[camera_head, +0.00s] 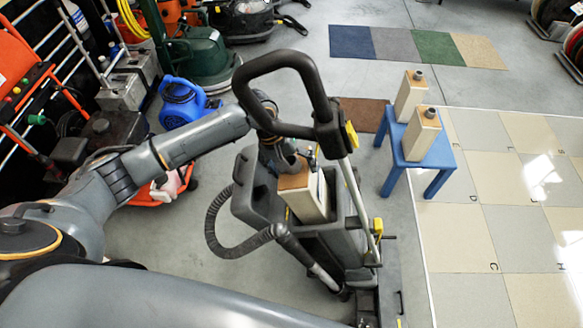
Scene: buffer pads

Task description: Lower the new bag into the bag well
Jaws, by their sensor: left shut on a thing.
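The new bag (309,204) is a cream block with a tan top. It stands nearly upright at the upright vacuum cleaner (335,246), with its lower part hidden by the grey body. My left gripper (288,166) comes in from the left behind the black loop handle (310,75) and is shut on the bag's top. The bag well is in the cleaner's body around the bag; its floor is hidden, so I cannot tell how deep the bag sits. My right gripper is out of view.
Two similar bags (409,96) (421,135) stand on a blue stool (391,150) to the right. A black hose (212,225) loops at the cleaner's left. A blue blower (182,101) and other machines crowd the left. Tiled floor (460,235) at right is clear.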

